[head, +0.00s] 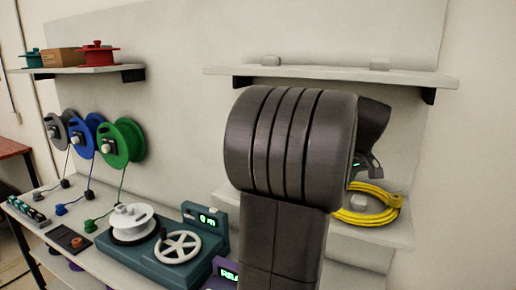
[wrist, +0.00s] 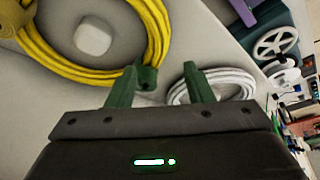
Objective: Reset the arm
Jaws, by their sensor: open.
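My gripper (wrist: 160,86) is open, its two dark green fingers spread apart with nothing gripped between them. In the head view a dark link of my arm hides most of the gripper; only part of my wrist shows at its right. A yellow cable coil (head: 365,216) lies on the lower right shelf, close by my wrist in the picture. In the wrist view the yellow coil (wrist: 152,22) is ahead of the left finger, around a pale rounded block (wrist: 93,36). A white cable coil (wrist: 243,78) lies behind the right finger.
An upper shelf (head: 330,78) is behind my arm. At left, green (head: 130,140), blue (head: 76,138) and grey reels hang on the wall above a bench. The bench holds a teal machine (head: 150,262) with a white spool (head: 132,222) and handwheel (head: 178,247).

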